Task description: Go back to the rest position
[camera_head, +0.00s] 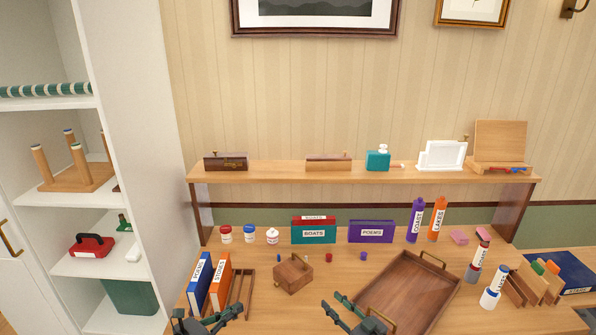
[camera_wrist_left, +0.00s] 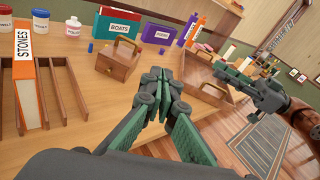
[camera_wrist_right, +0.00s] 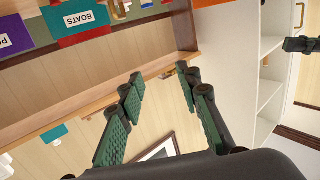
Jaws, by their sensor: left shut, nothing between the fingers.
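My left gripper (camera_head: 207,322) is low at the bottom edge of the head view, in front of the book rack. In the left wrist view its fingers (camera_wrist_left: 163,78) are together with nothing between them. My right gripper (camera_head: 358,316) is at the bottom middle of the head view, in front of the wooden tray (camera_head: 405,292). In the right wrist view its fingers (camera_wrist_right: 157,84) are spread apart and empty. It also shows at the right in the left wrist view (camera_wrist_left: 236,78). Neither gripper holds anything.
A rack with a blue book (camera_head: 199,283) and an orange book (camera_head: 220,283) stands at the left of the desk (camera_head: 330,262). A wooden box with a handle (camera_head: 293,274) sits beside it. A raised shelf (camera_head: 370,174) spans the back. A white cabinet (camera_head: 135,200) stands at the left.

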